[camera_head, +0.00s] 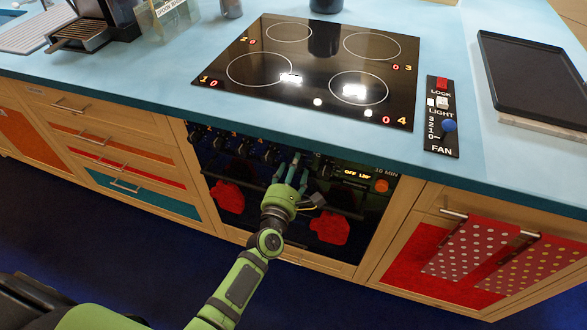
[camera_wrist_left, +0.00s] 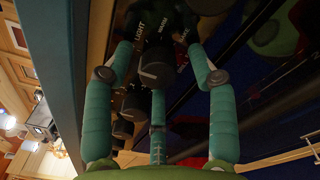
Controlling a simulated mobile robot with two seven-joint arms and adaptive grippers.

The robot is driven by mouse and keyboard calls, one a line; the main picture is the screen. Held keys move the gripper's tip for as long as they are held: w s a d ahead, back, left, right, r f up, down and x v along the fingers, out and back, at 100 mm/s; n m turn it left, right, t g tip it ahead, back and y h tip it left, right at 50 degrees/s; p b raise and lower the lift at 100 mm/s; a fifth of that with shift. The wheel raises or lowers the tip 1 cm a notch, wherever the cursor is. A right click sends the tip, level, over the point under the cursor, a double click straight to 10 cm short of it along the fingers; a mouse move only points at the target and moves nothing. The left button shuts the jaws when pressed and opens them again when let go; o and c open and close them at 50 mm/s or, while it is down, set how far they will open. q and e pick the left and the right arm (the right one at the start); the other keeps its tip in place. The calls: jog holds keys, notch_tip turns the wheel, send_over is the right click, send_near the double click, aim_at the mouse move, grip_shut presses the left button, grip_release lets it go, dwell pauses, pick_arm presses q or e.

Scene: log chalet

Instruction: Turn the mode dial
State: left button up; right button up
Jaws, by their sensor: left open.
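The mode dial (camera_wrist_left: 156,68) is a dark round knob in the left wrist view, with white labels around it, among them LIGHT and WARM. My left gripper (camera_wrist_left: 158,58) is open, with one teal finger on each side of the dial and a third below it. I cannot tell whether any finger touches the dial. In the head view my left gripper (camera_head: 293,168) is at the oven's dark control panel (camera_head: 325,168), below the counter edge, and its fingers cover the dial area. My right gripper is not in view.
Several other dark knobs (camera_head: 247,145) line the panel to the left. A lit display (camera_head: 357,174) and orange button (camera_head: 382,185) are to the right. Above are a black cooktop (camera_head: 320,70) and fan control strip (camera_head: 441,120). Red mitts (camera_head: 330,228) and dotted towels (camera_head: 470,251) hang below.

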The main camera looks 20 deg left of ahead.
pick_arm(q)
jog(key=c, duration=1.2)
jog(key=shift+o, duration=0.2)
jog(key=n+p, duration=0.1)
jog(key=n, duration=1)
jog(key=n+h+p, duration=0.1)
jog(key=n+p, duration=0.1)
jog(key=n, duration=1)
jog(key=n+h+p, duration=0.1)
jog(key=n+p, duration=0.1)
jog(key=n, duration=1)
jog(key=shift+a+r, duration=0.1)
jog(key=shift+r, duration=0.25)
jog(key=shift+w, duration=0.1)
